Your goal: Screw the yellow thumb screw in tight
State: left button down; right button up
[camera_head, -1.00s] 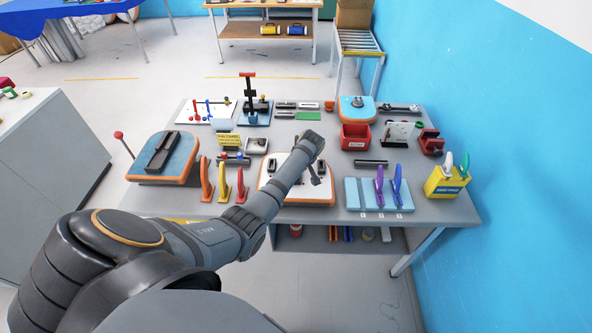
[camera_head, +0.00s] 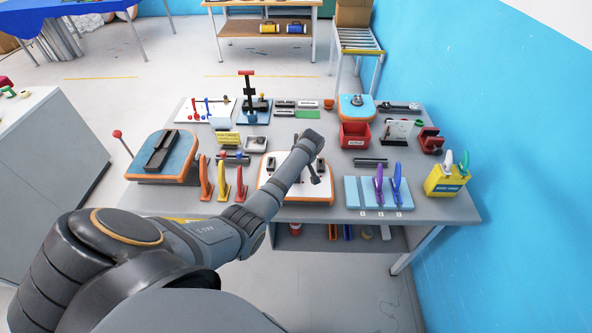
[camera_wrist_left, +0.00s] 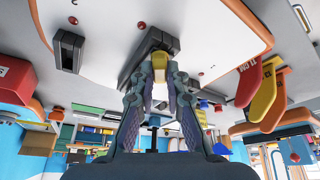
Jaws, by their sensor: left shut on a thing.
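The yellow thumb screw (camera_wrist_left: 160,66) shows in the left wrist view as a small yellow knob at a dark grey clamp block (camera_wrist_left: 150,50) on the white inflatable board (camera_wrist_left: 205,38). My left gripper (camera_wrist_left: 159,76) is shut on the yellow knob, with one finger on each side. The screw's thread and seat are hidden. In the head view my left arm reaches over the board (camera_head: 328,190) on the table, and the gripper (camera_head: 315,178) points down at it. The screw cannot be made out there. My right gripper is not in view.
Red, yellow and orange levers (camera_head: 222,181) stand left of the board. A pale blue base (camera_head: 366,202) with purple and blue handles stands to its right. A red bin (camera_head: 355,135) is behind it on the right. The grey table (camera_head: 430,208) has bare room at its front right.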

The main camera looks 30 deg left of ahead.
pick_arm(q)
jog(key=shift+s, duration=0.1)
jog(key=shift+a+p, duration=0.1)
jog(key=shift+p, duration=0.35)
jog(key=shift+s+m+t+h+p, duration=0.1)
jog(key=shift+m+t+h+p, duration=0.25)
jog(key=shift+m+p, duration=0.8)
jog(key=shift+m, duration=0.45)
jog(key=shift+f, duration=0.1)
